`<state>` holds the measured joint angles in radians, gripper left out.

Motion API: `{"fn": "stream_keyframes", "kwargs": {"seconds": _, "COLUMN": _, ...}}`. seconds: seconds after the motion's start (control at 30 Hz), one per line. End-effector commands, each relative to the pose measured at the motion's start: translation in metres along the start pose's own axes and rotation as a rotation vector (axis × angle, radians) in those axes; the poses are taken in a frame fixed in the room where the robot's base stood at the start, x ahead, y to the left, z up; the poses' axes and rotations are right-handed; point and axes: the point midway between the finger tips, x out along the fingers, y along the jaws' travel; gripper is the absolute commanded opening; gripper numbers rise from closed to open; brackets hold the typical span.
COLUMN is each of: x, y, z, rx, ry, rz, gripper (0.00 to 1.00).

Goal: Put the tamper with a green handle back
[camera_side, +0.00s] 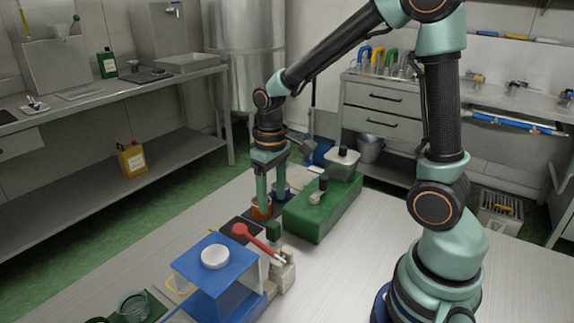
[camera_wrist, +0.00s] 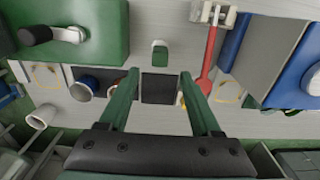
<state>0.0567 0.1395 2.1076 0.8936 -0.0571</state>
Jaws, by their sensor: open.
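A small upright green piece, which looks like the tamper's green handle (camera_side: 274,230), stands on the table beside the red spoon in the side view. In the wrist view the green handle (camera_wrist: 160,47) shows beyond my fingertips, in line with the gap between them. My gripper (camera_side: 271,196) is open and points down above the table. In the wrist view its two fingers (camera_wrist: 159,74) are spread, with nothing between them but a dark square (camera_wrist: 158,90) below. The tamper's lower part is mostly hidden, and it is apart from my fingers.
A green block (camera_side: 322,214) carries a black-handled tool (camera_side: 322,187). A red spoon (camera_side: 252,236) slants beside a blue-topped box (camera_side: 196,260). An orange cup (camera_side: 261,211) is close by my fingers. Bare table (camera_side: 340,275) lies toward the front right.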

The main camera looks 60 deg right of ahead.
Motion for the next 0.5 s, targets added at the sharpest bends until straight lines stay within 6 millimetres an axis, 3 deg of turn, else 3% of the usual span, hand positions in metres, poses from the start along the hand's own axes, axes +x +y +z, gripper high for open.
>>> {"fn": "stream_keyframes", "kwargs": {"seconds": 0.3, "x": -0.03, "y": -0.001, "z": 0.002, "rx": -0.001, "ry": 0.028, "rz": 0.001, "gripper": 0.65}}
{"fn": "stream_keyframes", "kwargs": {"seconds": 0.5, "x": -0.067, "y": -0.007, "z": 0.018, "rx": -0.002, "ry": 0.164, "rz": 0.006, "gripper": 0.65}}
